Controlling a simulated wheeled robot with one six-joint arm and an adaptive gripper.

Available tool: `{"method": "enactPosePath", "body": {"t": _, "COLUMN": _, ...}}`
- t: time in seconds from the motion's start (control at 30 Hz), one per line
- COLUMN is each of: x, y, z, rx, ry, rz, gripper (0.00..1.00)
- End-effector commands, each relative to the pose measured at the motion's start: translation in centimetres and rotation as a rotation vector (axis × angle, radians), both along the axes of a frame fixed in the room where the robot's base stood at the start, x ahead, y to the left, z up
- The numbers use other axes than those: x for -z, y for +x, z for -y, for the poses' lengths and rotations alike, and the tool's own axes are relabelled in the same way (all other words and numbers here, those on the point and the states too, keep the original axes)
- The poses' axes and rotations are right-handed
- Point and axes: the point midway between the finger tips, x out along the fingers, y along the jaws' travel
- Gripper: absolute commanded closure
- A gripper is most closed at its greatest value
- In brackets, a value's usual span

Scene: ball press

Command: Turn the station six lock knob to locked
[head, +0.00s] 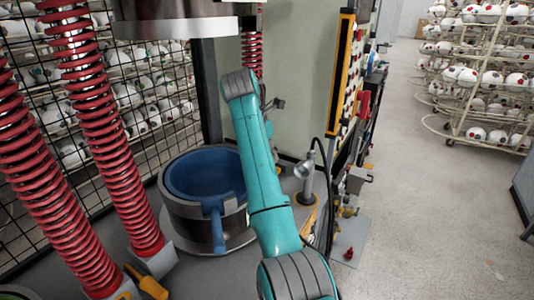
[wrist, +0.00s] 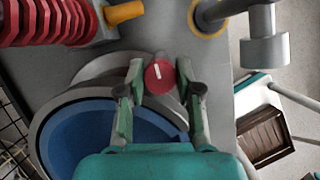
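The lock knob (wrist: 160,76) is round and red with a white pointer line. It shows in the wrist view, on the grey station surface beside the blue bowl. The line points up in that view, leaning slightly left. My gripper (wrist: 160,69) has one finger on each side of the knob, very close to it. I cannot tell whether the fingers touch the knob or stand just clear. In the head view my teal arm reaches over the station, and the knob and my fingertips are not visible there.
The blue-lined press bowl (head: 205,175) stands left of my arm, with red coil springs (head: 110,130) farther left. A grey post (head: 307,180) stands right of my arm. Ball racks (head: 485,75) stand at the far right beyond open floor (head: 420,200).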

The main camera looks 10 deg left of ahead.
Motion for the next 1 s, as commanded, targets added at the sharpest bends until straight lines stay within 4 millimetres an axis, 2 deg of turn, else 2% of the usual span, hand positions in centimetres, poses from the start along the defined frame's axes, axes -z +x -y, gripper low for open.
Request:
{"method": "enactPosePath", "body": {"t": 0.17, "x": -0.01, "y": 0.02, "z": -0.06, "rx": 0.037, "ry": 0.000, "rz": -0.001, "gripper": 1.00}}
{"method": "enactPosePath", "body": {"t": 0.5, "x": 0.04, "y": 0.03, "z": -0.09, "rx": 0.252, "ry": 0.000, "rz": -0.001, "gripper": 1.00}}
{"method": "enactPosePath", "body": {"t": 0.8, "x": 0.05, "y": 0.01, "z": -0.08, "rx": 0.264, "ry": 0.000, "rz": 0.000, "gripper": 1.00}}
{"method": "enactPosePath", "body": {"t": 0.83, "x": 0.05, "y": 0.01, "z": -0.08, "rx": 0.264, "ry": 0.000, "rz": 0.000, "gripper": 0.63}}
{"method": "enactPosePath", "body": {"t": 0.9, "x": 0.05, "y": 0.01, "z": -0.08, "rx": 0.264, "ry": 0.000, "rz": 0.000, "gripper": 0.46}}
{"method": "enactPosePath", "body": {"t": 0.93, "x": 0.04, "y": 0.02, "z": -0.07, "rx": 0.264, "ry": 0.000, "rz": 0.000, "gripper": 0.40}}
{"method": "enactPosePath", "body": {"t": 1.0, "x": 0.04, "y": 0.02, "z": -0.07, "rx": 0.264, "ry": 0.000, "rz": 0.000, "gripper": 0.40}}
